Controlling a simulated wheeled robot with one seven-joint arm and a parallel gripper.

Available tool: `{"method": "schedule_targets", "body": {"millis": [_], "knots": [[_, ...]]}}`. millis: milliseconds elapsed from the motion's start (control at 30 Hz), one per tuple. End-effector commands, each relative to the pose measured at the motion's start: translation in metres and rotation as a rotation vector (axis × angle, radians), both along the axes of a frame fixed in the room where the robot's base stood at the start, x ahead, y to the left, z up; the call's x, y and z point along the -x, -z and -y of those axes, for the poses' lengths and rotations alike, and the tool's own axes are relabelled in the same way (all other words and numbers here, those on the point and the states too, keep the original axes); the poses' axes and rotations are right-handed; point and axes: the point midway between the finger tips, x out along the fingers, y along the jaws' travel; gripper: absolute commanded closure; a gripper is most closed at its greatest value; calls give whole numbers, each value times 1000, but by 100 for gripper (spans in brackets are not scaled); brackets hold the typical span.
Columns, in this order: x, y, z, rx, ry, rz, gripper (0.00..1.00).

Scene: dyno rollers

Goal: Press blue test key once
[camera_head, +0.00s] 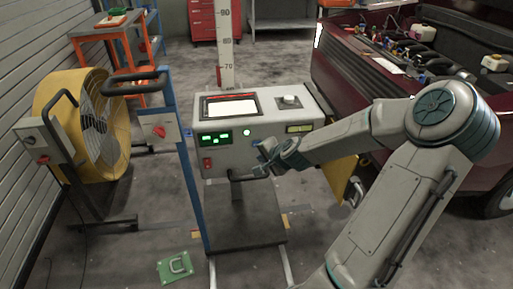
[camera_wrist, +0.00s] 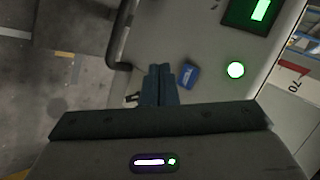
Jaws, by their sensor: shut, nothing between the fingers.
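The blue test key (camera_wrist: 189,76) is a small blue block on the front face of the grey console (camera_head: 228,158). In the wrist view it lies just right of my fingertips, left of a lit round green button (camera_wrist: 235,70). My gripper (camera_wrist: 161,68) is shut and empty, its two dark fingers side by side, pointing at the panel beside the key. I cannot tell whether the fingertips touch the panel. In the head view my gripper (camera_head: 265,150) is at the console front, right of the green button (camera_head: 247,132); I cannot make out the key there.
A dark handle bar (camera_wrist: 122,35) stands out from the console close to my fingers' left. A blue post (camera_head: 186,165) stands left; a dark red car (camera_head: 365,75) is at right.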

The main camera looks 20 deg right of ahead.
Motion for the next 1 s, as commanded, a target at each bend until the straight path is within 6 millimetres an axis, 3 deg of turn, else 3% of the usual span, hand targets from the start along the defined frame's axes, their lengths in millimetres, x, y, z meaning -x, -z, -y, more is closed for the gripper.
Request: {"method": "schedule_targets", "body": {"millis": [333, 1000], "knots": [[-33, 0, 9, 0, 0, 0, 100], [-37, 0, 11, 0, 0, 0, 100]]}}
